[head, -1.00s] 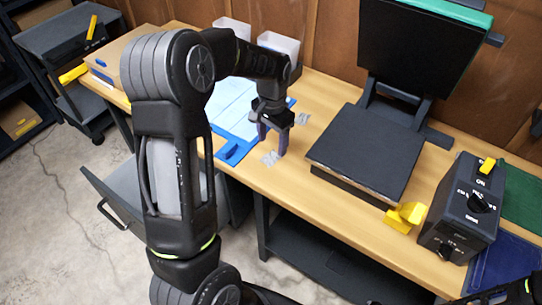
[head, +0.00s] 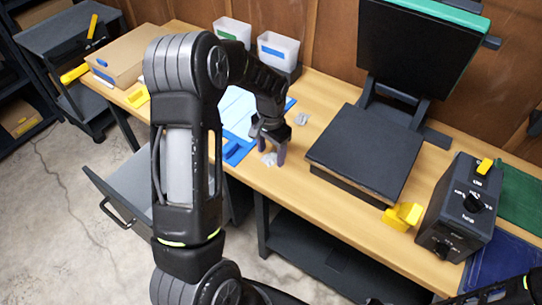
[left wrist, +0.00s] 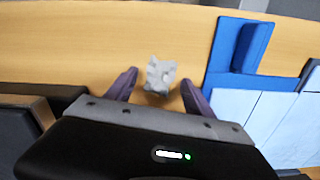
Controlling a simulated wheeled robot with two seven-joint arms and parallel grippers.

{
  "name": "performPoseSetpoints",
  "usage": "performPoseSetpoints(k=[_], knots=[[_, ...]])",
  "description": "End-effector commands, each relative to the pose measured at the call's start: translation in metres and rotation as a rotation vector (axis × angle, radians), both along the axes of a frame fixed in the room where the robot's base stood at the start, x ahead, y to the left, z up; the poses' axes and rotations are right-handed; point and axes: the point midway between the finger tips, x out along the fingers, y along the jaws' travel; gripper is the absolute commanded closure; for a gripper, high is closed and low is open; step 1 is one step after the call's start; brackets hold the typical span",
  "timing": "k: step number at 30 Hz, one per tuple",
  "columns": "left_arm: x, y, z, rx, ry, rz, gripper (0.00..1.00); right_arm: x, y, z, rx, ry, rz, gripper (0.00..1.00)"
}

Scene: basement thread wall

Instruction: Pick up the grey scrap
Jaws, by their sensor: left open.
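A small crumpled grey scrap (head: 269,159) lies on the wooden bench near its front edge. My left gripper (head: 270,150) is open, pointing down just over this scrap, and partly hides it in the head view. In the left wrist view, the scrap (left wrist: 160,74) shows between and slightly beyond the two spread purple fingertips (left wrist: 160,82). I see no finger touching it. A second small grey piece (head: 301,118) lies farther back on the bench. My right gripper is not in view.
A blue clipboard with pale sheets (head: 236,148) lies close to the left. A black press (head: 365,150) stands to the right, with a yellow piece (head: 402,216) and a dark control box (head: 460,210) beyond. White bins (head: 278,50) stand at the back.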

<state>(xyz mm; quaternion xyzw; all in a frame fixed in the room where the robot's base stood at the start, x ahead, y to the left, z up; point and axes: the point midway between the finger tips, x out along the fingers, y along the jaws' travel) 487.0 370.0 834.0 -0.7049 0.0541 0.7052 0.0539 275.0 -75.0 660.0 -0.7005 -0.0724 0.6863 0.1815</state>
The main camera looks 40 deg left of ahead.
Motion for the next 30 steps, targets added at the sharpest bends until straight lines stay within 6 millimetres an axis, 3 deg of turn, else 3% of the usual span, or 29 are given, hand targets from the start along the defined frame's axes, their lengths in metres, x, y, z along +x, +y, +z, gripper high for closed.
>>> performPoseSetpoints(k=[6, 27, 30], knots=[[0.0001, 0.0, 0.0003, 0.0, 0.0, 0.0, 0.4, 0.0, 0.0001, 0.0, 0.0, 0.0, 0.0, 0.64], [0.0001, 0.0, 0.0003, 0.0, 0.0, 0.0, 0.97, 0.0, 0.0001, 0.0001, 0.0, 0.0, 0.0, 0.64], [0.0001, 0.0, 0.0003, 0.0, 0.0, 0.0, 1.0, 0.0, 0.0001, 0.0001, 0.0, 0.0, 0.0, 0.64]])
